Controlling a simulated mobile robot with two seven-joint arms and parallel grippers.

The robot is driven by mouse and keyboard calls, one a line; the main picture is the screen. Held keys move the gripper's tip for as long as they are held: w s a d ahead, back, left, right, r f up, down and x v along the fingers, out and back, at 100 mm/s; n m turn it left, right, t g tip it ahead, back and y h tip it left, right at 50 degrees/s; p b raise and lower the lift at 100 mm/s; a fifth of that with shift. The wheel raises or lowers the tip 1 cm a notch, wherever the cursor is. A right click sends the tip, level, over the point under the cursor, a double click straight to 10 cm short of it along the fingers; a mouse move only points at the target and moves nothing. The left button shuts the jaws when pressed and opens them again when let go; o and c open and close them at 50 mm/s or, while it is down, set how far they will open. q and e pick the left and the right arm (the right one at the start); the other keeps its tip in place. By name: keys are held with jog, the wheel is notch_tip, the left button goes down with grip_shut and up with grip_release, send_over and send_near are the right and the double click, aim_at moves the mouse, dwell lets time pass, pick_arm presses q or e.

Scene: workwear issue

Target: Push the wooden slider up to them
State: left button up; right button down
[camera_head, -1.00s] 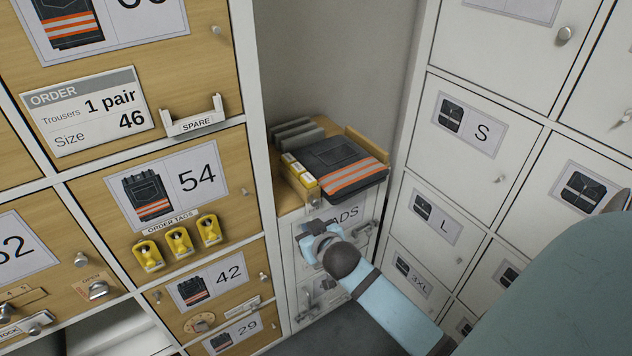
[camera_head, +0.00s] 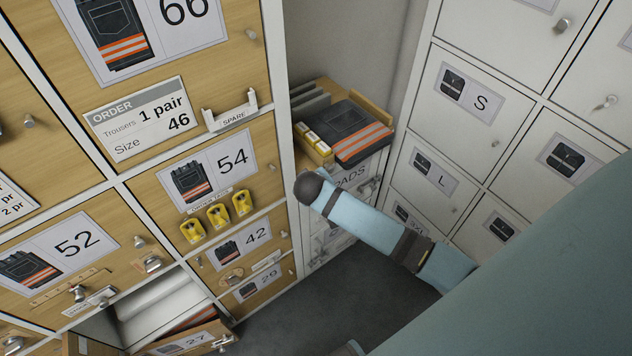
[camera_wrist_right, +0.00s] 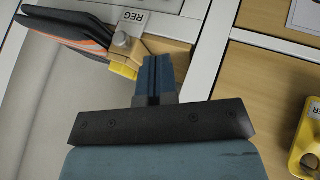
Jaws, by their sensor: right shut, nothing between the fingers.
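Folded dark trousers with orange stripes (camera_head: 352,137) lie on a small wooden-topped shelf in the corner; their edge also shows in the right wrist view (camera_wrist_right: 75,30). A wooden piece (camera_wrist_right: 172,52) with a metal knob and a REG label sits beside them, with yellow-ended boxes (camera_head: 312,137) at its side in the head view. A wooden strip (camera_head: 366,102) runs along the far right side. I cannot tell which piece is the slider. My right gripper (camera_wrist_right: 156,72) is shut and empty, close to the wooden piece; contact is unclear. In the head view its fingers are hidden. My left gripper is out of view.
Grey upright pads (camera_head: 310,104) stand behind the trousers. Wooden lockers with knobs and yellow order tags (camera_head: 218,215) are on the left. White lockers (camera_head: 455,120) are on the right. A drawer (camera_head: 190,338) stands open at lower left. The floor between is clear.

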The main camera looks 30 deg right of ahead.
aim_at(315, 153)
jog(key=w+d+f, duration=0.3)
jog(key=d, duration=0.2)
jog(key=shift+w+d+f+p, duration=0.2)
jog(key=shift+w+d+p, duration=0.1)
jog(key=shift+w+d, duration=0.05)
jog(key=d+p, duration=0.1)
jog(key=d, duration=0.3)
jog(key=shift+w, duration=0.15)
jog(key=shift+a, duration=0.1)
